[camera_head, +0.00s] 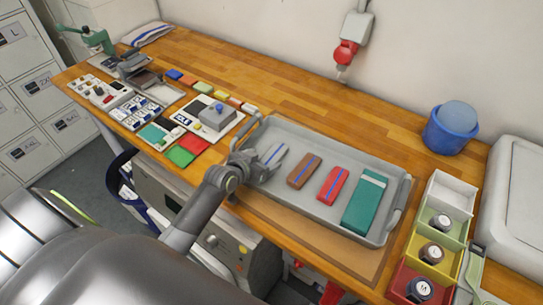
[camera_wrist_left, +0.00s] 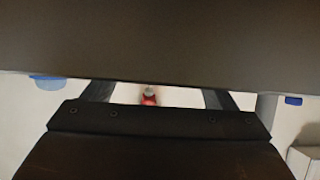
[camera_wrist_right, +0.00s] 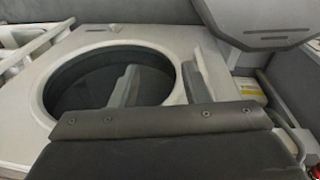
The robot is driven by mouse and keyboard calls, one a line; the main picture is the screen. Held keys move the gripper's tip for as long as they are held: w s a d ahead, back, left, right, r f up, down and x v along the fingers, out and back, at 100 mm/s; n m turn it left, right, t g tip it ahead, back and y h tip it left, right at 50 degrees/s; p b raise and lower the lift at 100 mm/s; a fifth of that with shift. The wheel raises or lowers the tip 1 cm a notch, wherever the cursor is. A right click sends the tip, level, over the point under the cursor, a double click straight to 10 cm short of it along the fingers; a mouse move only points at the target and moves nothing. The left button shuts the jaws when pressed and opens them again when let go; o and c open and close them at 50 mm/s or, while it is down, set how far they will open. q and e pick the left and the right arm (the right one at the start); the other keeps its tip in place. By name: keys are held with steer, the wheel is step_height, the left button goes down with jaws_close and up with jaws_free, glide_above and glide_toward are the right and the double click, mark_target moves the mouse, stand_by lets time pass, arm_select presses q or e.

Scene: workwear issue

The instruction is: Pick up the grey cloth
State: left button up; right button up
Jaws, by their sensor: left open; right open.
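The grey cloth (camera_head: 275,153), with a blue stripe, lies at the left end of the grey tray (camera_head: 327,136) on the bench. My left gripper (camera_head: 264,168) is open at the near end of this cloth and hides part of it. I cannot tell whether they touch. The left wrist view shows its two fingers apart, with a broad dark band across the top; the cloth cannot be made out there. My right gripper (camera_wrist_right: 163,82) is open and empty in the right wrist view, away from the bench top, and is not seen in the head view.
Brown (camera_head: 304,171), red (camera_head: 333,185) and teal (camera_head: 364,203) cloths lie right of the grey one. Coloured bins (camera_head: 444,190) and a blue tub (camera_head: 449,132) stand at right. A board with a grey device (camera_head: 215,117) and small items crowd the left. The bench behind the tray is clear.

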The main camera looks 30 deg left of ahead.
mark_target(270, 157)
arm_select(q)
steer(key=shift+p+x, duration=0.5)
steer(key=shift+x, duration=1.85)
steer(key=shift+s+f, duration=0.15)
steer(key=c, duration=1.1)
